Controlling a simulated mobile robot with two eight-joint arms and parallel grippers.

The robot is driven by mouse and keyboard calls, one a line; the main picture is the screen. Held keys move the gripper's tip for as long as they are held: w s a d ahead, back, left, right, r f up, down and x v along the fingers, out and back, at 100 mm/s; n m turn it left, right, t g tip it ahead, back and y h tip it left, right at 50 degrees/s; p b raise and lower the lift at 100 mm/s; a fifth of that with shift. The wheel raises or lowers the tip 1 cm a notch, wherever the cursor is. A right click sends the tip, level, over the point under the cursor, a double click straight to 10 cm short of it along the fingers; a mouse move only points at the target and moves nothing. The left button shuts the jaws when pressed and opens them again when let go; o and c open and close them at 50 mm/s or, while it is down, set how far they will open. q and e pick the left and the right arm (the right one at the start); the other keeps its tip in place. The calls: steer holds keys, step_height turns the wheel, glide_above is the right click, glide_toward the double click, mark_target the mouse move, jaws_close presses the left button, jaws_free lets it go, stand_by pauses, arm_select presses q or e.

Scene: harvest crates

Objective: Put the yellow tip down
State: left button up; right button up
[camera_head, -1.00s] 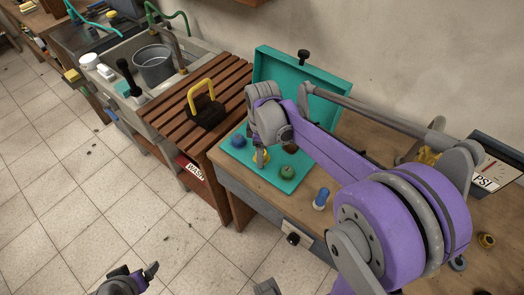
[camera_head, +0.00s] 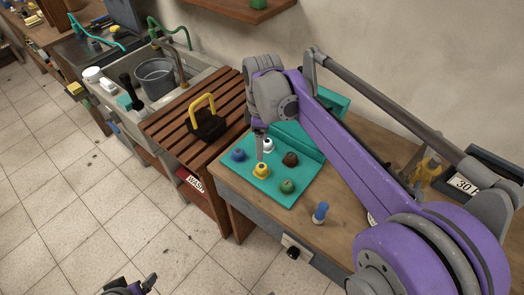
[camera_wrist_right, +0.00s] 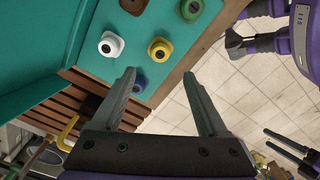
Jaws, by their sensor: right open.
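The yellow tip (camera_head: 261,171) stands upright on the teal case's tray (camera_head: 270,189); it also shows in the right wrist view (camera_wrist_right: 160,50). My right gripper (camera_head: 260,146) is above and just behind the yellow tip in the head view. In the wrist view its two fingers (camera_wrist_right: 159,75) are spread with nothing between them, and the yellow tip lies beyond the fingertips. My left gripper (camera_head: 135,284) is low at the bottom edge of the head view, partly cut off, away from the bench; its jaw state is unclear.
Blue (camera_head: 238,155), white (camera_head: 267,145), brown (camera_head: 290,159) and green (camera_head: 287,186) tips share the tray. A blue-and-white piece (camera_head: 320,212) stands on the bench. The slatted board (camera_head: 180,125) holds a black block with a yellow handle (camera_head: 205,118).

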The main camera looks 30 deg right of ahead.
steer(key=s+a+f+m+t, duration=0.2)
steer(key=s+f+m, duration=0.3)
steer(key=s, duration=0.3)
steer(key=s+a+f+m+t, duration=0.3)
steer(key=s+a+f+m, duration=0.2)
steer(key=s, duration=0.3)
